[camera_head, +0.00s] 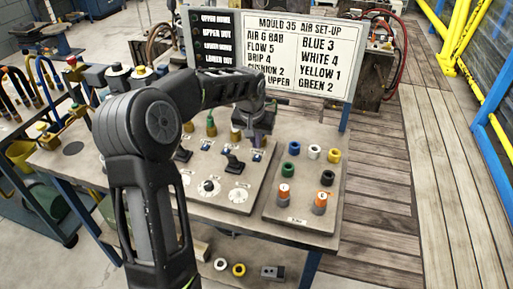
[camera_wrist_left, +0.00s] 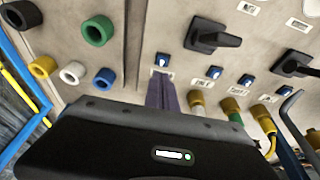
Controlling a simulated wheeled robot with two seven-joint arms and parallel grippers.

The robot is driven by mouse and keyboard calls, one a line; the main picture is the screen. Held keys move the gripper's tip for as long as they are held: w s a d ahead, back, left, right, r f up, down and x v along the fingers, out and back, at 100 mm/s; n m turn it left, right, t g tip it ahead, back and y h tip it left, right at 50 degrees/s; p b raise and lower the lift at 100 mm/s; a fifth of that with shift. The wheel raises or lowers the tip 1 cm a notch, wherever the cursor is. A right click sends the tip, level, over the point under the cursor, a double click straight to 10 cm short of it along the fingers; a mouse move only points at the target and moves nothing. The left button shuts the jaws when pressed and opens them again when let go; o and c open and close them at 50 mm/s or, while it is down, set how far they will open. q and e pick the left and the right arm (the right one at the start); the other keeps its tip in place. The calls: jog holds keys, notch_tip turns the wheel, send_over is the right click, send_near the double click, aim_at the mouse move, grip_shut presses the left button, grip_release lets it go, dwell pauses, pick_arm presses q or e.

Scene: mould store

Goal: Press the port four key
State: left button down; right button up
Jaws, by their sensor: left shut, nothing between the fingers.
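A row of small blue keys with white labels sits on the grey panel (camera_head: 215,222). The key at the row's right end in the head view (camera_head: 257,156) is taken as port four; its label is too small to read surely. It also shows in the left wrist view (camera_wrist_left: 162,60), just beyond my fingertips. My left gripper (camera_head: 262,139) is shut and empty, its purple-grey fingers pointing down at this key. The fingers also show in the left wrist view (camera_wrist_left: 162,92). I cannot tell whether they touch the key. My right gripper is not in view.
Brass-coloured fittings (camera_wrist_left: 198,103) and black levers (camera_head: 234,163) stand close to the keys. A board (camera_head: 275,225) to the right holds coloured rings and orange-topped pegs. A white sign (camera_head: 301,50) stands behind. My left arm hides part of the bench.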

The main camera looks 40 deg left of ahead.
aim_at(257, 155)
pick_arm(q)
jog(key=shift+f, duration=1.75)
